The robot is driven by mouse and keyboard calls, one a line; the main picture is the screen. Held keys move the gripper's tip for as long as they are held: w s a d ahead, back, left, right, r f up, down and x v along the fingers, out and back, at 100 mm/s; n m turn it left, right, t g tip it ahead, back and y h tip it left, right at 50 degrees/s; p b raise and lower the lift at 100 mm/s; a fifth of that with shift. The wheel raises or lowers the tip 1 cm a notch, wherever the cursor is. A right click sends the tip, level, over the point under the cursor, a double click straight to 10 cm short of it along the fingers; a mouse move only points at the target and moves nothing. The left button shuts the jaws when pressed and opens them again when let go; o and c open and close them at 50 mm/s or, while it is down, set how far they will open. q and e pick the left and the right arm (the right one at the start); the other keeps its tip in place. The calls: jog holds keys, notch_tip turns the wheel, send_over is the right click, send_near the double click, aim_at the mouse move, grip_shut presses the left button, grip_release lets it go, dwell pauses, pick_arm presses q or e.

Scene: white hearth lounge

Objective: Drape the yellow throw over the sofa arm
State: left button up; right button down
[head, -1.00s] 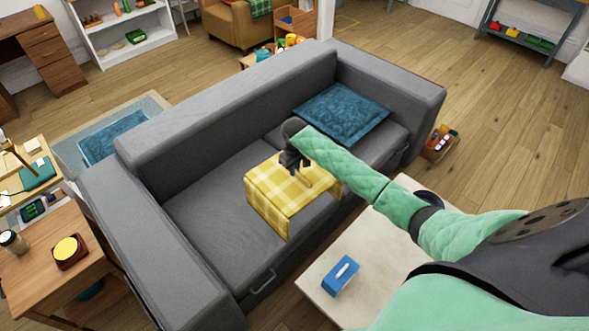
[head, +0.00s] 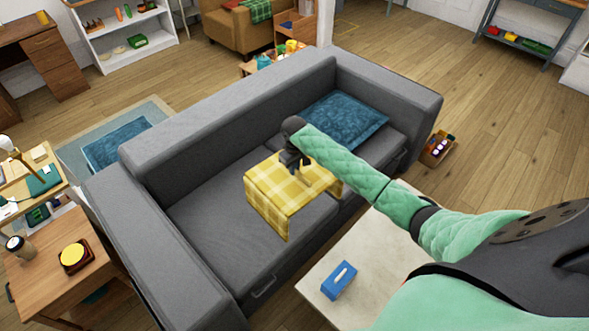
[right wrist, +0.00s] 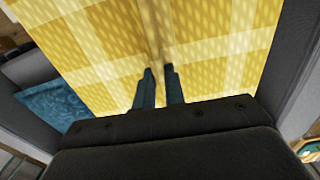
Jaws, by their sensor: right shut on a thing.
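The yellow checked throw (head: 283,197) hangs from my right gripper (head: 298,170) above the front of the grey sofa's seat (head: 225,205), its near side drooping down. In the right wrist view the throw (right wrist: 205,50) fills most of the picture, and my right gripper's fingers (right wrist: 159,85) are closed on a fold of it. The sofa has a left arm (head: 165,255) at the near left and a right arm (head: 385,85) at the far right. The throw is apart from both arms. My left gripper is not in view.
A blue cushion (head: 338,120) lies on the seat at the right and shows at the left of the right wrist view (right wrist: 50,103). A pale low table (head: 390,250) with a blue tissue box (head: 339,280) stands before the sofa. A wooden side table (head: 60,245) stands by the left arm.

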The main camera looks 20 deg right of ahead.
notch_tip(320, 180, up, 11)
dwell(1.1)
jog(key=shift+f, duration=0.1)
dwell(0.8)
